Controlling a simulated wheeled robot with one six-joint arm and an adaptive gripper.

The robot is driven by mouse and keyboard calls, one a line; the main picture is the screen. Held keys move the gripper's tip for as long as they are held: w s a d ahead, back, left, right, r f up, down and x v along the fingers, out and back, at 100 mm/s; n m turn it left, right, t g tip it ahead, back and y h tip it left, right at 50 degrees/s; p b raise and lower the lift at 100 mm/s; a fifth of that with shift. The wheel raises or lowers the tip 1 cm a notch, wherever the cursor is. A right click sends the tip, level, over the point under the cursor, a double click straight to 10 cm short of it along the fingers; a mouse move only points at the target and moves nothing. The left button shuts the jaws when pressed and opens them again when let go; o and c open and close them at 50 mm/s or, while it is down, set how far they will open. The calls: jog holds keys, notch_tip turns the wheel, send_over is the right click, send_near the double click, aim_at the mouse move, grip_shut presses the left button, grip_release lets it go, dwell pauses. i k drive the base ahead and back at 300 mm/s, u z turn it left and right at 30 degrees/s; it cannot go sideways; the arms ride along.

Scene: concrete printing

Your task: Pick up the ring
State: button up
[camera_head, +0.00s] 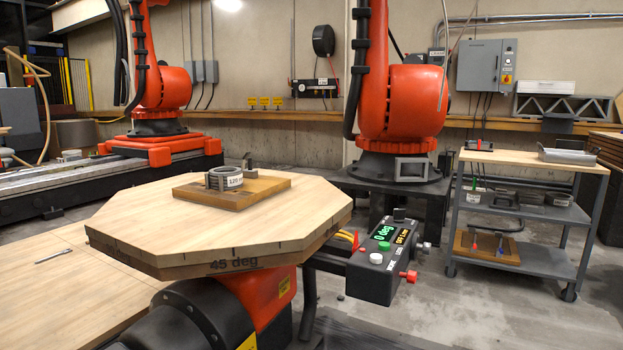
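A grey ring-shaped piece (224,178) with ribbed, layered walls and a white label on its side sits on a brown wooden board (265,184). The board lies flat near the middle of an octagonal wooden table top (180,228) marked "45 deg" on its front edge. The ring looks upright, with its opening facing up. My gripper is not in this view.
A black control box (383,265) with a green display and knobs stands at the table's right edge. A shelved cart (525,162) is at the right. Large orange robot arms (402,100) stand behind. A wooden platform (60,285) lies lower left.

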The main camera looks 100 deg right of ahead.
aim_at(232, 177)
jog(key=z, duration=2)
